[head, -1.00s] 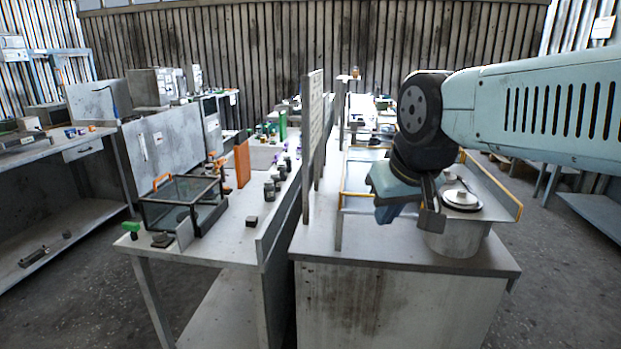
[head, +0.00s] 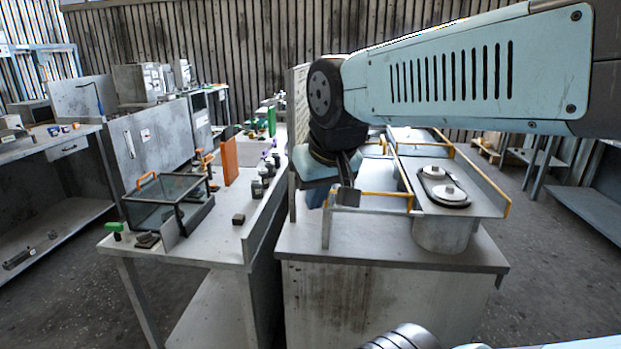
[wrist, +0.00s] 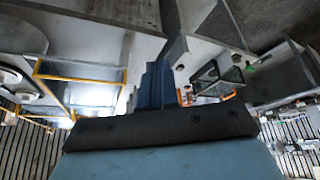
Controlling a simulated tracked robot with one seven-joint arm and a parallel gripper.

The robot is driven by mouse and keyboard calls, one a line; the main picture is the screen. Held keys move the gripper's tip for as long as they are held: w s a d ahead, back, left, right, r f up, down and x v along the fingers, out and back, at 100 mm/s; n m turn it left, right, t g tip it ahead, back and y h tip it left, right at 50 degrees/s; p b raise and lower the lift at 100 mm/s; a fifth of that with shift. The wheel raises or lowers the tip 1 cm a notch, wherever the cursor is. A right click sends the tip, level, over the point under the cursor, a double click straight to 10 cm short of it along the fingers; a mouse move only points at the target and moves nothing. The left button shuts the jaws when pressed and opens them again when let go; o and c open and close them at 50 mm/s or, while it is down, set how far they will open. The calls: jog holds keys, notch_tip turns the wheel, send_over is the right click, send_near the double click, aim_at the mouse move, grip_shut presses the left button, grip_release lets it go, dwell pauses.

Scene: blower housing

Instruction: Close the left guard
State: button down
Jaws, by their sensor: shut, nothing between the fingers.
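The blower housing is a grey drum (head: 443,235) on the right bench, with a black oval plate (head: 430,200) and two white caps (head: 446,192) on top. A yellow-edged frame (head: 385,194) on its left looks like the left guard; it reaches out from the housing, and my arm partly hides it. It also shows in the wrist view (wrist: 75,79). A grey panel with an orange handle (head: 508,208) is on the right side. My gripper (head: 347,194) is shut and empty, left of the drum beside the yellow frame. Its fingers (wrist: 155,85) are together in the wrist view; contact with the frame is unclear.
A bench on the left holds a glass-sided box (head: 165,205) with an orange handle, an orange block (head: 229,160) and small jars. An upright board (head: 300,110) stands between the benches. The front of the right bench top (head: 370,250) is clear.

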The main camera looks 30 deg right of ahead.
jog(key=w+d+f+m+g+h, duration=0.1)
jog(key=w+d+m+g+h, duration=0.15)
jog(key=w, duration=0.65)
jog(key=w+d+f+m+g+h, duration=0.1)
jog(key=w+d+m+h, duration=0.2)
jog(key=w, duration=0.6)
jog(key=w+d+f+m+g+h, duration=0.15)
jog(key=w+d, duration=0.25)
jog(key=w, duration=0.5)
jog(key=x, duration=1)
jog(key=shift+d+m, duration=0.3)
jog(key=shift+w+r, duration=0.15)
jog(key=shift+r, duration=0.05)
